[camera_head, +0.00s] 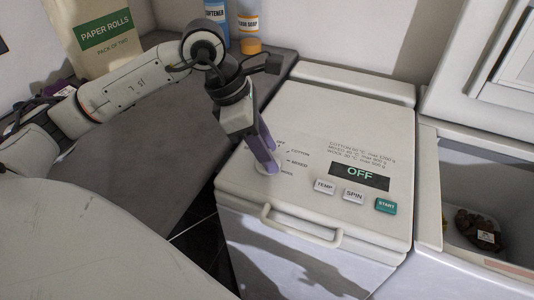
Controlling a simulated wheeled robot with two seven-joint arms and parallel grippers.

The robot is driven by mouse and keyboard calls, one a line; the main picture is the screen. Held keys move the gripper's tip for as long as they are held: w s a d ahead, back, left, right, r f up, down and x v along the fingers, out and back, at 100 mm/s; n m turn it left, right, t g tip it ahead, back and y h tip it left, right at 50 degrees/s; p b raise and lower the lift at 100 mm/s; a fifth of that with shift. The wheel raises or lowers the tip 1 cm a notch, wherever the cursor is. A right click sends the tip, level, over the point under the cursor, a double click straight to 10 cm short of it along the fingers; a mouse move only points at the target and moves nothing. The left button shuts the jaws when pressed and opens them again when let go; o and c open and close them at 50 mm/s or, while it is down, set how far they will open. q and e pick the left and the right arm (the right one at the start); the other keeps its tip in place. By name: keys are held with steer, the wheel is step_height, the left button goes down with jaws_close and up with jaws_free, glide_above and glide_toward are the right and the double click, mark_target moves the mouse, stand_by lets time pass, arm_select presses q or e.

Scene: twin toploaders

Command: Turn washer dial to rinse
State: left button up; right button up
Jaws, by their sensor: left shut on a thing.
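The washer (345,110) is a white top-loader with its lid closed and a handle (300,228) at the front edge. Its round dial (266,168) is on the left of the top panel, partly hidden by my left gripper (270,165). Printed labels stand to the right of the dial; some are covered, and the dial's pointer cannot be made out. My left gripper has purple fingers pointing down and is shut on the dial. The display (359,174) reads OFF. My right gripper is not in view.
TEMP (324,187), SPIN (354,196) and green START (386,206) buttons sit right of the dial. An open second machine (470,155) at right holds a dark brown item (476,228).

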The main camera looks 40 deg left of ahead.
arm_select(q)
steer(key=shift+n+y+b, duration=0.3)
steer(key=shift+n+b, duration=0.05)
steer(key=shift+n, duration=0.35)
steer(key=shift+n+t+b, duration=0.3)
steer(key=shift+n+t, duration=0.1)
steer(key=shift+n, duration=0.4)
steer(key=shift+y, duration=0.3)
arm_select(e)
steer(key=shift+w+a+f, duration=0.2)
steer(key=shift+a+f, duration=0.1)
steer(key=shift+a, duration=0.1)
arm_select(q)
steer(key=shift+n, duration=0.4)
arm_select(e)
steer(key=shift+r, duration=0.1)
arm_select(q)
steer(key=o, duration=0.9)
steer(key=shift+c, duration=0.2)
steer(key=shift+o, duration=0.9)
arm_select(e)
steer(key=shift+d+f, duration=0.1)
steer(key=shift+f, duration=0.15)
